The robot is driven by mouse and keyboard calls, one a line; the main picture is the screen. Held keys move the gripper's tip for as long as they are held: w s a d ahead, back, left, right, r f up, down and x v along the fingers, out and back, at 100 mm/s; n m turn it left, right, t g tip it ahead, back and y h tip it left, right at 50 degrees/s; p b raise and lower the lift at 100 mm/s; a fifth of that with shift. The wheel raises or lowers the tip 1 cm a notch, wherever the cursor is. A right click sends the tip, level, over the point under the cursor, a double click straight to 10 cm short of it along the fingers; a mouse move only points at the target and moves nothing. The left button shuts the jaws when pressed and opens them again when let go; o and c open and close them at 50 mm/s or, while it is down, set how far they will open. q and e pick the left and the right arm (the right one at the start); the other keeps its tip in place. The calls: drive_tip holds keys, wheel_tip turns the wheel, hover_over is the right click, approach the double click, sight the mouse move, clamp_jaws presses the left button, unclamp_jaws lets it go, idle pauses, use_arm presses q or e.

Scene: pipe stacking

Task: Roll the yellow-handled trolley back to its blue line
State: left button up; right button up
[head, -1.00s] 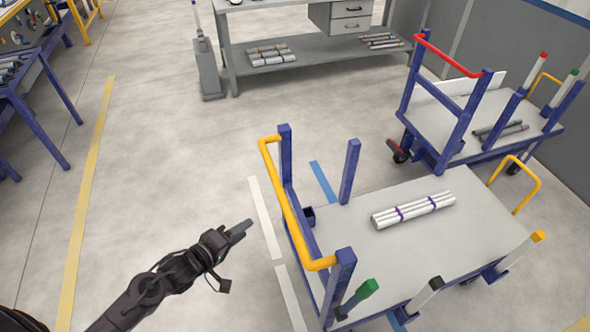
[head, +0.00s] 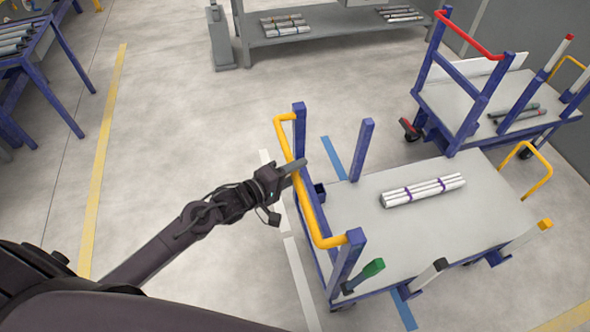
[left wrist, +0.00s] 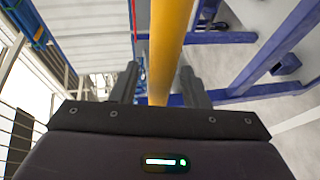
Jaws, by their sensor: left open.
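The trolley with the yellow handle (head: 309,213) stands at the centre right in the head view. Its grey deck (head: 350,222) bears a bundle of white pipes (head: 423,190) with purple bands. A blue line (head: 333,158) on the floor shows at the trolley's far side, and another blue piece shows at its near side. My left gripper (head: 292,170) is at the handle's upper part. In the left wrist view the yellow handle (left wrist: 169,45) runs between the two open fingers (left wrist: 158,85). I cannot tell whether a finger touches it. My right gripper is not in view.
A red-handled trolley (head: 470,32) stands behind at the right. A grey bench (head: 320,35) with pipes on its shelf is at the back. A blue rack (head: 50,55) is at the far left. The floor left of the trolley is clear, with white and yellow lines.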

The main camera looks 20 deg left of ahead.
use_arm(q)
drive_tip(key=shift+c, duration=0.2)
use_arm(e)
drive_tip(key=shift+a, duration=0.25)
use_arm(q)
drive_tip(key=shift+c, duration=1.2)
clamp_jaws()
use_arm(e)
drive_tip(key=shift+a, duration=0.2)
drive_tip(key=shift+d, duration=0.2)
